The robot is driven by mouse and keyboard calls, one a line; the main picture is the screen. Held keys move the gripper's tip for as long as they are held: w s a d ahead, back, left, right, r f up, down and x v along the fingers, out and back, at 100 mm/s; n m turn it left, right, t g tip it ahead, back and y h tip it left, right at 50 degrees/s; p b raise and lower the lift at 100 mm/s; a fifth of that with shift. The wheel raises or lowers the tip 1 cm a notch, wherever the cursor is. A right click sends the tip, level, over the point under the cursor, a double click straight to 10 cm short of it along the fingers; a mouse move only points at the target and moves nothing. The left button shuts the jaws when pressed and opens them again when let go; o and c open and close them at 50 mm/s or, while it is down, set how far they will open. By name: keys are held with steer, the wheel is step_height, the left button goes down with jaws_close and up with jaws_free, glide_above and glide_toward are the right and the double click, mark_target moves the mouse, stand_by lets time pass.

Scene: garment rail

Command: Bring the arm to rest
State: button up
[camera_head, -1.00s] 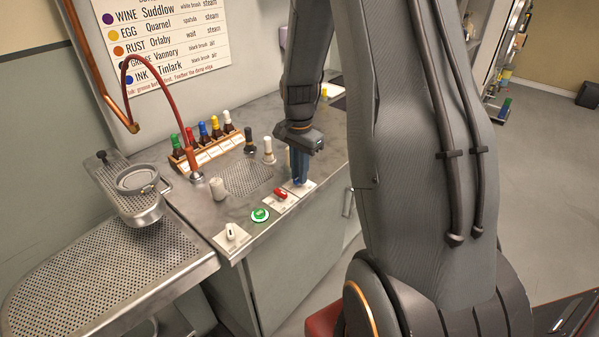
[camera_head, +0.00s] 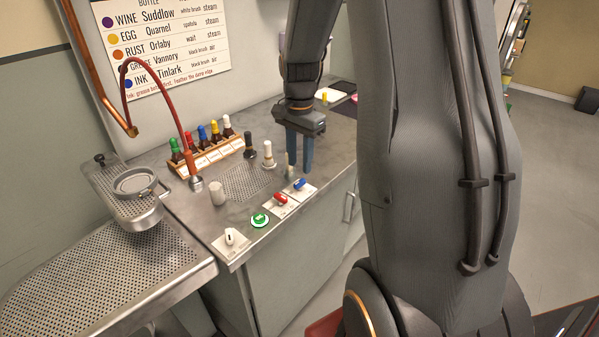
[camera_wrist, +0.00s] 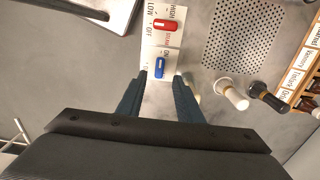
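My gripper (camera_head: 300,158) hangs above the steel counter (camera_head: 225,215), pointing down with its two blue fingers apart. In the wrist view the gripper (camera_wrist: 158,78) is open, with nothing between the fingers. A blue switch (camera_head: 299,184) on a white plate sits just in front of the fingers; it also shows between and beyond the fingertips in the wrist view (camera_wrist: 159,68). The gripper looks clear of it. A red switch (camera_head: 281,198) sits beside it, then a green button (camera_head: 260,218) and a white switch (camera_head: 230,237).
A rack of several coloured-cap bottles (camera_head: 205,150) stands at the back. A white-topped brush (camera_head: 268,154) and a black-topped one (camera_head: 250,142) stand by a perforated patch. A small metal cup (camera_head: 216,193) and a perforated tray (camera_head: 95,275) are at left. A red hose (camera_head: 160,90) arches above.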

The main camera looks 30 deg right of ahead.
steer(key=shift+r, duration=1.05)
steer(key=s+a+f+n+t, duration=0.1)
steer(key=s+a+n, duration=1.3)
steer(key=s+a, duration=0.1)
steer(key=shift+s+f, duration=0.2)
steer(key=shift+s, duration=0.2)
